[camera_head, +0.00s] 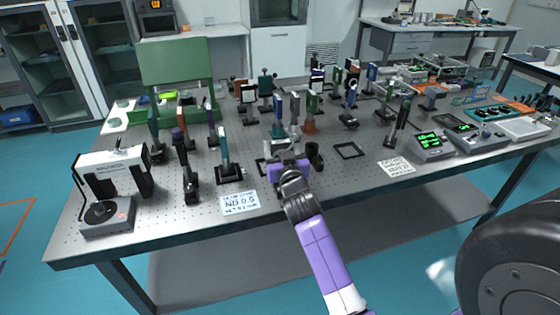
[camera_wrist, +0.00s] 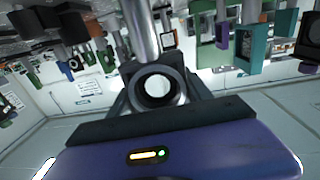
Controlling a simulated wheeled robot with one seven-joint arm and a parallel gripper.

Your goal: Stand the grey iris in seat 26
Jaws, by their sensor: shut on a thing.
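My gripper (camera_head: 288,164) is low over the front middle of the optical table, its purple body towards me. In the wrist view, the dark jaws (camera_wrist: 157,100) are closed around a dark grey ring with a pale round opening, which I take to be the grey iris (camera_wrist: 157,72). A shiny silver post (camera_wrist: 141,30) runs from the ring to the top of that picture. In the head view I cannot make out the iris apart from the gripper. I cannot read which seat is 26.
Mounted parts crowd behind and left of my gripper, including a teal plate on a black base (camera_head: 228,174). A printed card (camera_head: 239,202) lies at the front edge, another card (camera_head: 396,167) further right. Green-lit meters (camera_head: 432,144) stand at the right.

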